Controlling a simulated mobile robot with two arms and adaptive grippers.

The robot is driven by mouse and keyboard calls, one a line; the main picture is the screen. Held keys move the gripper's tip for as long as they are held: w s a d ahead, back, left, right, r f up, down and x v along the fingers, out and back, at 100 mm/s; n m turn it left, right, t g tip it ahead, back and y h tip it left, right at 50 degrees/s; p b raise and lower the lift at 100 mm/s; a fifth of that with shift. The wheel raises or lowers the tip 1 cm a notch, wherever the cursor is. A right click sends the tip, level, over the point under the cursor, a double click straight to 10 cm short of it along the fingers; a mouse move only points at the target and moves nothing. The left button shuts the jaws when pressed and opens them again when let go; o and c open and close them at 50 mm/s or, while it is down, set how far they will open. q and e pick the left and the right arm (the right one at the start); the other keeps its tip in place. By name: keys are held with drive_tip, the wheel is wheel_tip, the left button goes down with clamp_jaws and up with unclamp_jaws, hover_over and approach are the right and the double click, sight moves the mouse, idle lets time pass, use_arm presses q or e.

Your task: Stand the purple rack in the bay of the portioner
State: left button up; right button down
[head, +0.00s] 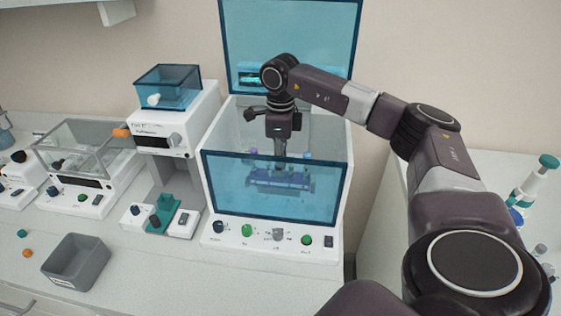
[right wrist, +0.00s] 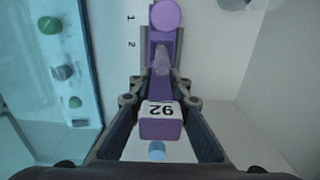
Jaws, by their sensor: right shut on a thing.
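The purple rack (head: 282,181) is inside the white machine with blue clear panels, which I take to be the portioner (head: 222,228). It shows through the front panel, tinted blue, with capped tubes in it. My right gripper (head: 280,156) reaches down from above and is shut on the rack. I cannot tell whether the rack touches the floor. My left gripper is out of view.
The machine's blue lid (head: 290,45) stands raised behind my arm. Its front panel (head: 275,188) and side walls surround the rack. The numbers 1 and 2 show beside the rack. A dispenser (head: 180,130), a clear-lidded device (head: 85,150) and a grey bin (head: 77,262) stand left.

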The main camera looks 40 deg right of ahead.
drive_tip(key=shift+f, duration=0.3)
idle(0.4)
drive_tip(key=c, duration=1.7)
unclamp_jaws()
drive_tip(key=shift+c, duration=0.2)
drive_tip(key=shift+r, duration=0.1)
wheel_tip(320, 180, up, 12)
drive_tip(key=shift+f, duration=0.1)
